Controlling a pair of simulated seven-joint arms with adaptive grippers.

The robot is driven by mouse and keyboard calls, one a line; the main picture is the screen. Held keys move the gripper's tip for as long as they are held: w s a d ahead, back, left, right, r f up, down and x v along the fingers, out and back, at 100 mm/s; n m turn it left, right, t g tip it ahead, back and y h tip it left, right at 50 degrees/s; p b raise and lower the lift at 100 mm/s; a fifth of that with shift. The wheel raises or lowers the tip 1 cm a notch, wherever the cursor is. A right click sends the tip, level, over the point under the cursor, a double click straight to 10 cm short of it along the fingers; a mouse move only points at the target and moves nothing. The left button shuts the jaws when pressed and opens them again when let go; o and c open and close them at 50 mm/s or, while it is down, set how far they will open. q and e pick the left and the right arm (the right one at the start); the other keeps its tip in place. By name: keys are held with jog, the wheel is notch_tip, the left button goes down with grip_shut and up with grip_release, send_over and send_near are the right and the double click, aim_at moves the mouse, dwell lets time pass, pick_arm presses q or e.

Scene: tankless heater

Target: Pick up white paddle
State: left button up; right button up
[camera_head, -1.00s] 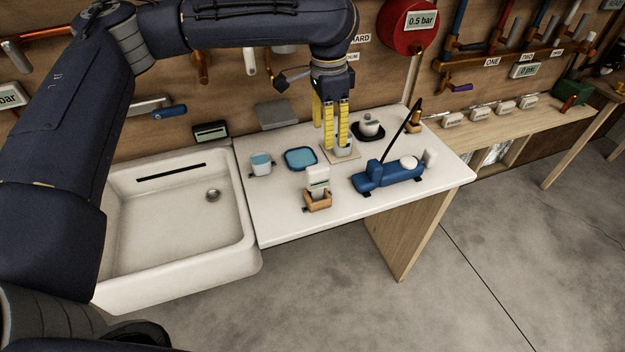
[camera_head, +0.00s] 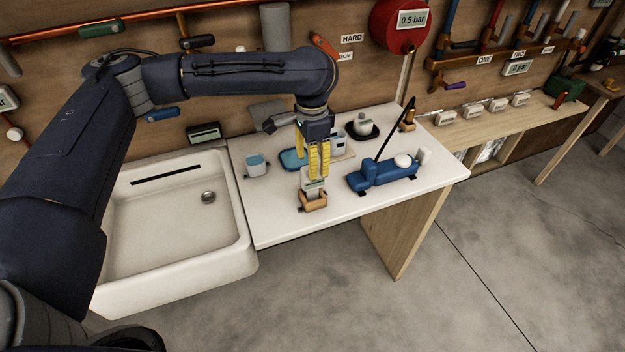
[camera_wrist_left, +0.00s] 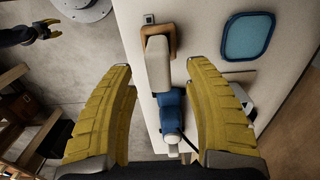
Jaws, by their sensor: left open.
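The white paddle (camera_head: 314,191) stands upright in a small wooden holder (camera_head: 313,203) near the front edge of the white counter. My left gripper (camera_head: 318,177) points down right above it, and its yellow fingers hide the paddle's upper part in the head view. In the left wrist view the paddle (camera_wrist_left: 158,64) lies between the open fingers, with room on both sides and no visible contact. The holder (camera_wrist_left: 157,36) is at its far end. My right gripper (camera_wrist_left: 46,29) shows small at the top left of the left wrist view, fingers apart and empty.
A blue tool (camera_head: 383,177) with a thin black rod lies right of the holder. A blue tray (camera_head: 291,160), a blue-and-white cup (camera_head: 256,164) and a black dish (camera_head: 362,131) stand behind. A white sink (camera_head: 178,225) adjoins the counter's left side.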

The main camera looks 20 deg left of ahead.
aim_at(313, 185)
pick_arm(q)
jog(key=shift+d+f, duration=0.1)
jog(key=shift+f, duration=2.95)
grip_shut()
